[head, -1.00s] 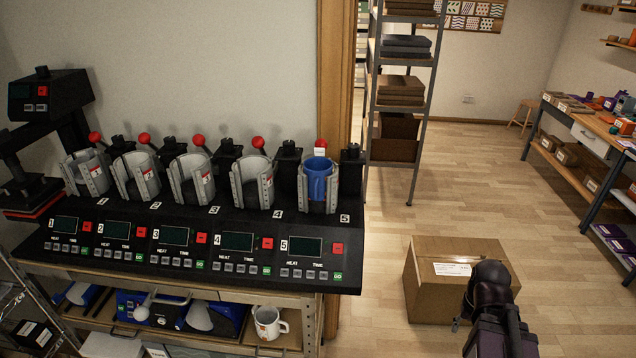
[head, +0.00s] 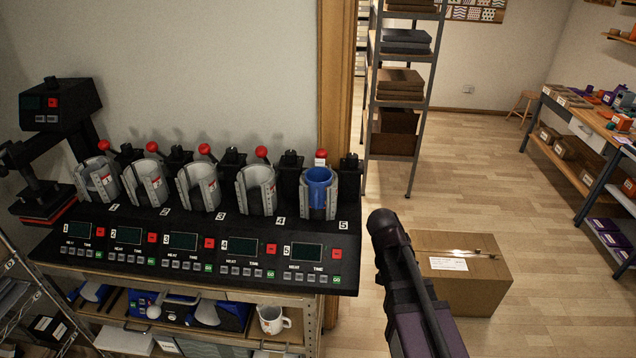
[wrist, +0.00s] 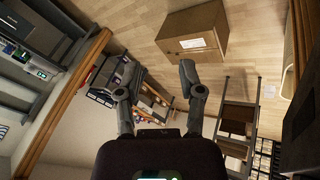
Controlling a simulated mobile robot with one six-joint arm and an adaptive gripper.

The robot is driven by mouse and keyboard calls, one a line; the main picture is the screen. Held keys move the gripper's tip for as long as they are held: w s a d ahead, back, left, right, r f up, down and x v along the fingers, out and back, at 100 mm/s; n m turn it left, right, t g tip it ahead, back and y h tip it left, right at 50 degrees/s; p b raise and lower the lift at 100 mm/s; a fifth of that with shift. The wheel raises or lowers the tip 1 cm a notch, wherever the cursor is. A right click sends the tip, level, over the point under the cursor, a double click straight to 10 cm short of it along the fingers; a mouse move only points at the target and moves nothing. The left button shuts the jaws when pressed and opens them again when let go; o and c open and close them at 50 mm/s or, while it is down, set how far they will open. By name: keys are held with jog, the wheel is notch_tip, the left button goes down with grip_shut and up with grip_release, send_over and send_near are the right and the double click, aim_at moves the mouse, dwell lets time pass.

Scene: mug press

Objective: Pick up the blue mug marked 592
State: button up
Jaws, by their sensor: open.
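A blue mug (head: 319,188) sits upright in the grey clamp (head: 304,196) of station 5, at the right end of the black mug press (head: 200,225) in the head view. The clamp wraps much of its side, and I cannot read a number on it. A small white tag stands just behind its rim. In the wrist view, my gripper (wrist: 157,88) is open and empty, with its two fingers apart. In the head view my arm is right of the press, in front of the floor box, apart from the mug. The wrist view does not show the mug.
A cardboard box (head: 465,285) lies on the floor, right of the press table. A white mug (head: 271,320) is on the shelf below the press. A metal rack (head: 400,95) stands behind, and a workbench (head: 590,125) is at the right. Other press clamps (head: 200,188) look empty.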

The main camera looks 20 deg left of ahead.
jog(key=w+a+r+m+t+h+p, duration=0.1)
jog(key=a+r+t+p, duration=0.15)
jog(key=a+r, duration=0.4)
jog(key=w+a+r+m+t+h+p, duration=0.1)
jog(key=a+r+t+p, duration=0.2)
jog(key=a, duration=0.6)
jog(key=m+t+p, duration=0.2)
jog(key=t+p, duration=0.2)
jog(key=p, duration=0.2)
send_near(318, 192)
notch_tip(318, 192, up, 4)
jog(key=shift+w+a+f+n+g, duration=0.2)
jog(key=shift+a+f+n+g, duration=0.1)
jog(key=shift+a, duration=0.2)
jog(key=shift+w+b, duration=0.1)
jog(key=shift+b, duration=0.25)
jog(key=b+x, duration=0.3)
jog(key=x, duration=0.5)
jog(key=shift+w+d, duration=0.1)
jog(key=shift+b+x, duration=1.1)
jog(key=shift+x, duration=1.65)
